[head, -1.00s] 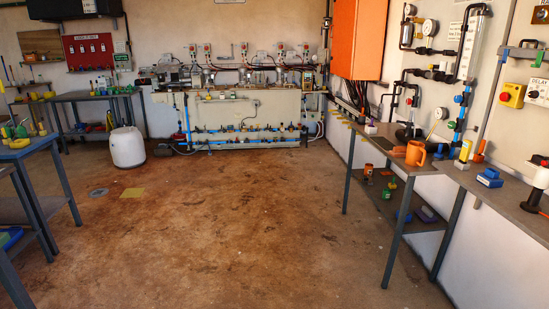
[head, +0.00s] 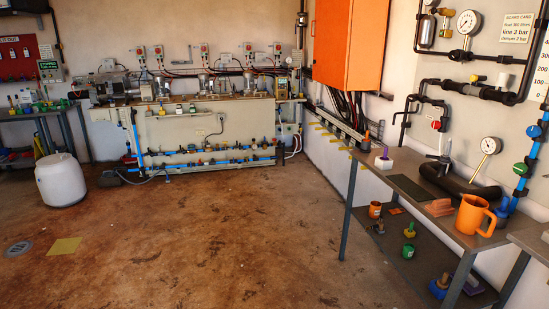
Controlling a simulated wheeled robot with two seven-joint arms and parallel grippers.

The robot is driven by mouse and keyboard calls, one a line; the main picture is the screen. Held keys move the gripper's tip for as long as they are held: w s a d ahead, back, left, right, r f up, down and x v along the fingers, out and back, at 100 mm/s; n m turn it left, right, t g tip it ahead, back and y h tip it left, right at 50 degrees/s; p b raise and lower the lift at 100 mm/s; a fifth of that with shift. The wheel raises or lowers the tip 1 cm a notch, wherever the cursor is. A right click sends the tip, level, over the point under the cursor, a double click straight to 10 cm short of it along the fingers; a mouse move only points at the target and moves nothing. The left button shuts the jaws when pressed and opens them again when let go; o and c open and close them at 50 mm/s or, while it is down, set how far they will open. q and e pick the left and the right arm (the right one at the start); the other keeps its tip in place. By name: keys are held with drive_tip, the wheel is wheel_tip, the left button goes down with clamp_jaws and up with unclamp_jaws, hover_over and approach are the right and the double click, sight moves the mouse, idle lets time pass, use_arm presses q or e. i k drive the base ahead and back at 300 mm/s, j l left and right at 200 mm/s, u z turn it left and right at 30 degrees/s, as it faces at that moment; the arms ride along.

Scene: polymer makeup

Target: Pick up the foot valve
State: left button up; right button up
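I cannot tell for certain which thing is the foot valve. Small fittings stand on the lower shelf (head: 395,262) of the right-hand bench in the head view. Among them are a yellow-topped green piece (head: 409,230), a green piece (head: 408,251), a dark piece with a brownish stem (head: 379,227) and a blue piece (head: 440,287). On the bench top lies a thick black curved hose-like part (head: 462,187). Neither of my grippers is in view.
The bench top also holds an orange jug (head: 474,214), a reddish block (head: 438,208) and a white block (head: 384,163). A white drum (head: 61,180) stands at left. An orange cabinet (head: 333,42) hangs on the wall. The brown floor (head: 200,235) between is open.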

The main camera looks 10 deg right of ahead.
sight(365, 146)
drive_tip(key=i+l+z, duration=0.1)
drive_tip(key=i+z, duration=0.2)
drive_tip(key=i, duration=0.8)
drive_tip(key=i+j+z, duration=0.15)
drive_tip(key=i+z, duration=0.15)
drive_tip(key=i, duration=0.75)
